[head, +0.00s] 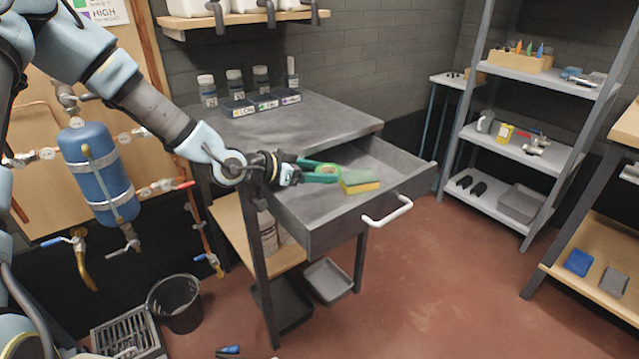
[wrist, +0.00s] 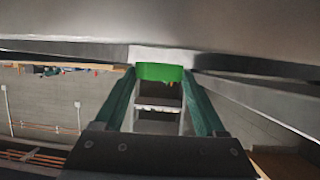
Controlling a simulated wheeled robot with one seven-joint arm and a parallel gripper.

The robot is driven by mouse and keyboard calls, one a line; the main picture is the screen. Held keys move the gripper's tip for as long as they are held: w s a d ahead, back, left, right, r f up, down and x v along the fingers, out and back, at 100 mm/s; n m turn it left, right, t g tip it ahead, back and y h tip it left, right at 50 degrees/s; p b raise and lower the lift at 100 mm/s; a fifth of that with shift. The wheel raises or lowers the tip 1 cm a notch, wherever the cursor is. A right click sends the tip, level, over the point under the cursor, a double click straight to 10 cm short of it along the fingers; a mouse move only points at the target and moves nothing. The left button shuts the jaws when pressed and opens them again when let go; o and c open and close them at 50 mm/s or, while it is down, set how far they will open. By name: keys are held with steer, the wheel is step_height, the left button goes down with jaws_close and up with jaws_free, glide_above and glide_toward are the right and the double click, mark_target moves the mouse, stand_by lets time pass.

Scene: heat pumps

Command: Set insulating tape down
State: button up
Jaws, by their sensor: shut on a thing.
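My gripper (head: 322,174) has green fingers and is shut on the green insulating tape (head: 328,167). The tape looks like a ring and is partly hidden by the fingers. In the wrist view the tape (wrist: 160,72) shows as a bright green band between the two fingertips. My gripper reaches in from the left, at the open grey drawer (head: 316,227) of the workbench. A yellow and green sponge (head: 360,182) lies in the drawer, just right of the tape. I cannot tell whether the tape touches the drawer floor.
The drawer's white handle (head: 387,212) sticks out in front. Bottles (head: 235,83) and a row of small labelled bins (head: 262,103) stand on the grey benchtop (head: 330,118). Shelves (head: 540,155) stand at right. The drawer's back right part looks clear.

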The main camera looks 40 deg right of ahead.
step_height(320, 180, down, 4)
steer(key=shift+r, duration=0.1)
steer(key=shift+f+b, duration=0.35)
steer(key=shift+f, duration=0.2)
steer(key=o, duration=1.3)
steer(key=shift+a+f, duration=0.1)
steer(key=shift+f, duration=0.05)
